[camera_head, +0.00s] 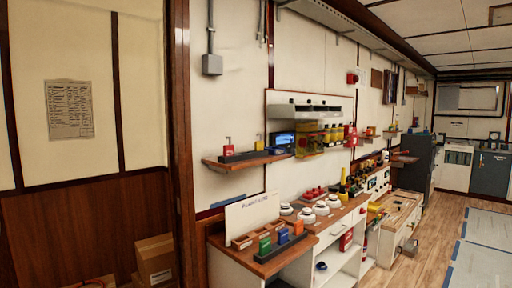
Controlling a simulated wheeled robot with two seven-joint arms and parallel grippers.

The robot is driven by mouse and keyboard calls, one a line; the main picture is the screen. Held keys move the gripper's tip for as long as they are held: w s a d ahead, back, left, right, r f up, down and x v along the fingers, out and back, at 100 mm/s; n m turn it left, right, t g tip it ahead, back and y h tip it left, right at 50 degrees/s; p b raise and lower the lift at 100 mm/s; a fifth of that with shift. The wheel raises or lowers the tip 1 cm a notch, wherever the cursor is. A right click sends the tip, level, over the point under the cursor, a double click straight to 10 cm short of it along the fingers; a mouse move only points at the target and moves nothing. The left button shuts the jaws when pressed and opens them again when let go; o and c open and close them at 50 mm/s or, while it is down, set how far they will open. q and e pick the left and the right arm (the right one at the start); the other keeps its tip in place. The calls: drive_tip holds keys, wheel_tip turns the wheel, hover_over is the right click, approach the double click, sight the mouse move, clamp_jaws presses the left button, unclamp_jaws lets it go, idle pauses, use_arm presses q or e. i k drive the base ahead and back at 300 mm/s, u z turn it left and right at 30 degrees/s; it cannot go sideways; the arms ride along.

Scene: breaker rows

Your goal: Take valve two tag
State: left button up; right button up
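Neither gripper is in view.
A wall shelf (245,161) above holds a red padlock-like item (228,146) and a yellow one (259,142). White round parts (307,215) sit farther along the bench. Cardboard boxes (155,260) stand behind the doorway edge (180,150). Wooden floor (430,240) is open at right.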

sight(258, 145)
drive_tip(key=z, duration=0.05)
drive_tip(key=i, duration=1.45)
drive_tip(key=u, duration=1.3)
drive_tip(key=i, duration=0.45)
drive_tip(key=z, duration=0.65)
